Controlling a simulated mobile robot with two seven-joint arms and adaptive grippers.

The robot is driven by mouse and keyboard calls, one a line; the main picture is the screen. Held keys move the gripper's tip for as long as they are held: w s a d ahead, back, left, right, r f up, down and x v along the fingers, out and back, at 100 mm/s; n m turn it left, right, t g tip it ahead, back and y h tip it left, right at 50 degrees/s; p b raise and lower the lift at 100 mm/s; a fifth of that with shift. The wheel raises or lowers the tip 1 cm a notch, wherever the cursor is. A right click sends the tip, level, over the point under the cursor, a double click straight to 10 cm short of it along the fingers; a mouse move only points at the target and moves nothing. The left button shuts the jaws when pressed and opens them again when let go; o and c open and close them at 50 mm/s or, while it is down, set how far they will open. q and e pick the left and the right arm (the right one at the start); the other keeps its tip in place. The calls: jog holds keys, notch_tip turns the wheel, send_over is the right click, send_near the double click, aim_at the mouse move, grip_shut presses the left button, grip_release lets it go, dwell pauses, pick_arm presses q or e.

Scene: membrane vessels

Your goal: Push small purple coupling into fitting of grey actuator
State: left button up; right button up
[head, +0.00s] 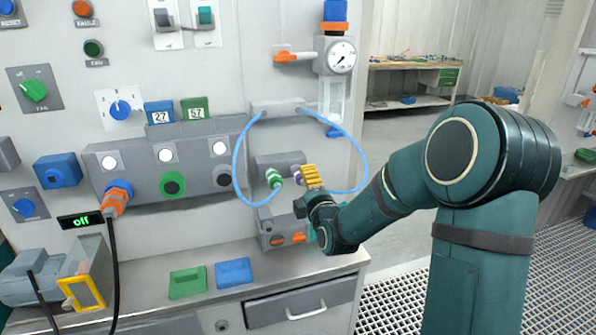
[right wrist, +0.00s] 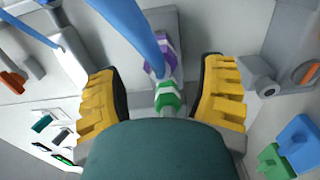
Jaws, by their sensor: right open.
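The small purple coupling (head: 296,176) sits at the right front of the grey actuator (head: 278,161), on the end of a blue tube (head: 352,188). A larger green coupling (head: 273,178) is to its left. My right gripper (head: 309,177) has yellow fingers just right of the purple coupling, partly covering it. In the right wrist view, the open fingers (right wrist: 163,85) stand apart on either side, with the purple coupling (right wrist: 158,58) and the green coupling (right wrist: 168,97) in the gap between them. Whether the purple coupling is seated is too small to tell. My left gripper is not in view.
A grey block (head: 282,108) above holds the blue tubes' upper ends. A pressure gauge (head: 342,57) hangs at upper right. A grey unit with orange parts (head: 270,236) is below. Green (head: 187,282) and blue (head: 233,272) trays lie on the counter.

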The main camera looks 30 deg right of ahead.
aim_at(301, 177)
jog(key=b+x, duration=0.1)
jog(key=x, duration=0.3)
jog(key=shift+f, duration=0.1)
jog(key=shift+w+d, duration=0.1)
jog(key=shift+w, duration=0.45)
jog(key=shift+b, duration=0.55)
dwell(0.6)
jog(key=c, duration=1.2)
jog(key=shift+s, duration=0.1)
grip_shut()
jog(key=shift+s, duration=0.1)
jog(key=shift+v, duration=2.85)
